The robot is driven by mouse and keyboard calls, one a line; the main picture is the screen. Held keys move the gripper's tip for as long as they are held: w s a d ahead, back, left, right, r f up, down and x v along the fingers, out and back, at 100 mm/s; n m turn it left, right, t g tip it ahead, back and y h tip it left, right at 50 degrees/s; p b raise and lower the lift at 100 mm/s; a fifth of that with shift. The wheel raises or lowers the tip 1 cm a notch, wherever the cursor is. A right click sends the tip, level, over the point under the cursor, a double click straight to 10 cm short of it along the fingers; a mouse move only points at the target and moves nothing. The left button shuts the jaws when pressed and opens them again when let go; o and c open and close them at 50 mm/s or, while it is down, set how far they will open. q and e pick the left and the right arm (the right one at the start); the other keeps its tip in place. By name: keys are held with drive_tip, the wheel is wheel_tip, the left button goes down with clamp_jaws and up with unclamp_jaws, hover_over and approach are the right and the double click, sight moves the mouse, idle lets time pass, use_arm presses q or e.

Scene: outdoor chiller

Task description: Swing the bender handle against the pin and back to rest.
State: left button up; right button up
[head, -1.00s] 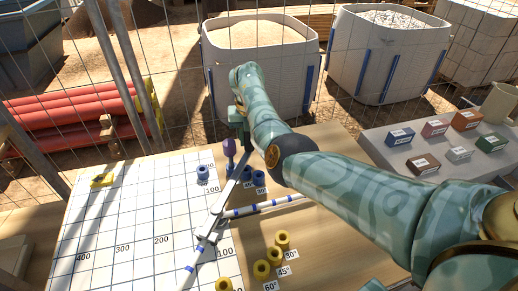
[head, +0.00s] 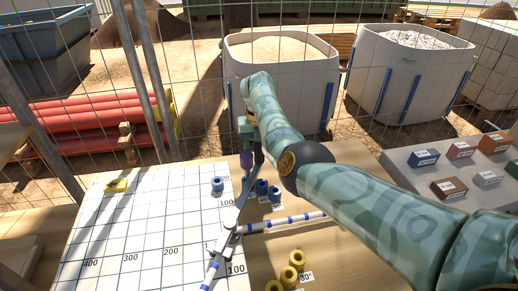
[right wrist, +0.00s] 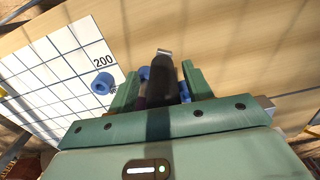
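The bender handle (head: 240,207) is a grey lever pointing away from me, with a purple knob (head: 246,160) near its far end. A white tube with blue bands (head: 287,221) runs through the bender. My right gripper (head: 248,139) is right over the knob; its lower end covers part of it. In the right wrist view the green fingers (right wrist: 160,88) stand apart, with a dark bar between them and a bit of purple beside the left finger. Blue pins (head: 262,187) stand beyond the tube, yellow pins (head: 289,274) nearer. My left gripper is out of view.
A white grid board (head: 130,240) with a yellow block (head: 116,186) lies left on the wooden table. A grey tray (head: 412,165) with several coloured blocks is at right. A wire fence and white bulk bags (head: 285,85) stand behind.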

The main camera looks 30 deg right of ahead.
wheel_tip(320, 180, up, 16)
drive_tip(key=p, duration=0.5)
drive_tip(key=shift+r, duration=0.1)
